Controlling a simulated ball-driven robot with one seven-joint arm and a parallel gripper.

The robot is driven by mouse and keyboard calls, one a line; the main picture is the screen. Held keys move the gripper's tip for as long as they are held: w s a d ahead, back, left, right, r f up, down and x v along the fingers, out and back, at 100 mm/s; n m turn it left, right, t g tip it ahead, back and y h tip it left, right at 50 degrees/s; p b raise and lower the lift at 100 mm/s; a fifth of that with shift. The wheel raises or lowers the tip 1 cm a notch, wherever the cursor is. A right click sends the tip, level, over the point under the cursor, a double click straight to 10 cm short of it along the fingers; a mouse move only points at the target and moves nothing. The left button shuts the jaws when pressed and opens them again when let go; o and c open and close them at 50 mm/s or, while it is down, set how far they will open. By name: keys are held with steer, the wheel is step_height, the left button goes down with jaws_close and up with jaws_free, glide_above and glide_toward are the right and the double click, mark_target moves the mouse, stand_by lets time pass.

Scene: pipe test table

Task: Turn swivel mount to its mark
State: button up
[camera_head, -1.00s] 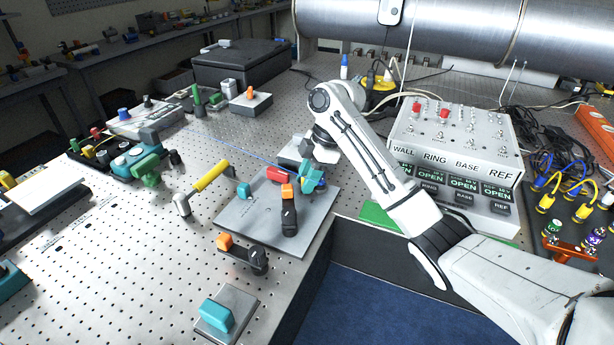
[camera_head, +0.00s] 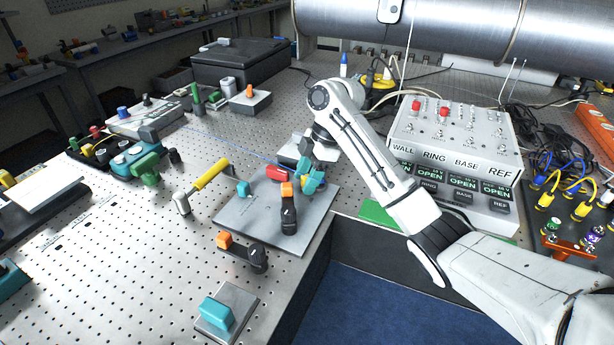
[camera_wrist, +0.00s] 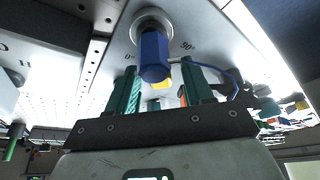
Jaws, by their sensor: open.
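The swivel mount appears in the wrist view as a blue hexagonal post (camera_wrist: 154,56) in a round metal collar on a pale plate (camera_wrist: 205,30). The plate carries angle marks, with "90°" readable to the right of the post. My gripper (camera_wrist: 160,83) has two teal fingers, one to each side of the post in the picture and apart. I cannot tell whether either touches it. A yellow part (camera_wrist: 161,84) shows beyond the post. In the head view, my gripper (camera_head: 311,172) is low over the grey plate's far right part; the post is not clearly visible there.
The grey plate (camera_head: 255,222) also bears a red part (camera_head: 279,174) and a black upright part with an orange top (camera_head: 288,212). A yellow-handled tool (camera_head: 211,175) lies to its left. The labelled switch box (camera_head: 455,140) stands right of my arm. The table's front edge is close.

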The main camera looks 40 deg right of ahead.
steer(key=p+v, duration=0.1)
steer(key=v, duration=0.9)
steer(key=shift+s+d+r, duration=0.1)
steer(key=shift+d+r, duration=0.05)
steer(key=shift+r, duration=0.15)
